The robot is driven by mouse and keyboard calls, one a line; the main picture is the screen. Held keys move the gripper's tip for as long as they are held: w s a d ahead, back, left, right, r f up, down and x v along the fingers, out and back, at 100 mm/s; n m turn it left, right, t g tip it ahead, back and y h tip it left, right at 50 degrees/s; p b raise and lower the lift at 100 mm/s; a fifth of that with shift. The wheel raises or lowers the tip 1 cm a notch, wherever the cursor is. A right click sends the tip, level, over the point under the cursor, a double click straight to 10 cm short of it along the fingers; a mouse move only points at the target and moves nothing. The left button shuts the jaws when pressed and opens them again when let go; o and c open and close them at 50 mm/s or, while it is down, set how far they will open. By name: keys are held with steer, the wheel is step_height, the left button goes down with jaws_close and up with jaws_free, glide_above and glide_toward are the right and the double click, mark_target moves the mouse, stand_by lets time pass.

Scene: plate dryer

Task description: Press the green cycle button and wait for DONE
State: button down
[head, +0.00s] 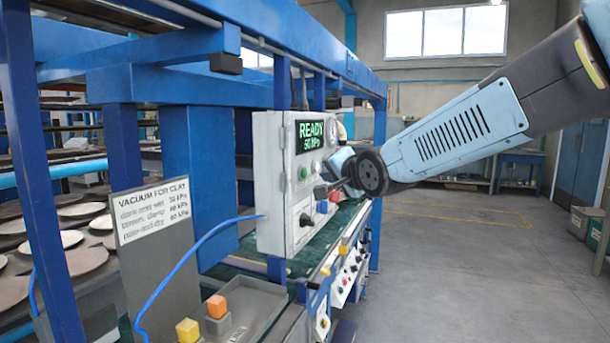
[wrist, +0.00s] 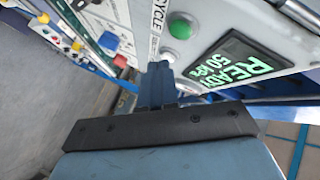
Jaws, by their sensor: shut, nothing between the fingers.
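The grey control box (head: 270,185) has a display (head: 311,135) reading READY and 50 kPa in green. The green button (head: 304,172) sits below the display. In the wrist view the green button (wrist: 180,28) is next to the CYCLE label (wrist: 157,18), and the display (wrist: 235,62) reads READY 50 kPa. My gripper (head: 325,190) is in front of the box face, right of and a little below the green button in the head view. The gripper (wrist: 158,82) is shut and empty, with its tips near the button. They look apart from it; the exact gap is unclear.
A red button (head: 334,196) and a blue one (head: 322,207) show near my gripper. A sign (head: 152,208) headed VACUUM FOR CLAY lists kPa values. Blue frame posts and plate racks stand left. A grey tray (head: 245,300) with coloured blocks is in front.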

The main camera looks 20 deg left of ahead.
steer(key=shift+w+a, duration=0.1)
steer(key=shift+a, duration=0.85)
steer(key=shift+a, duration=0.85)
stand_by(2.2)
steer(key=shift+d, duration=0.9)
steer(key=shift+s+d, duration=0.15)
steer(key=shift+d, duration=1.1)
steer(key=shift+s+d, duration=0.15)
steer(key=shift+d, duration=1.05)
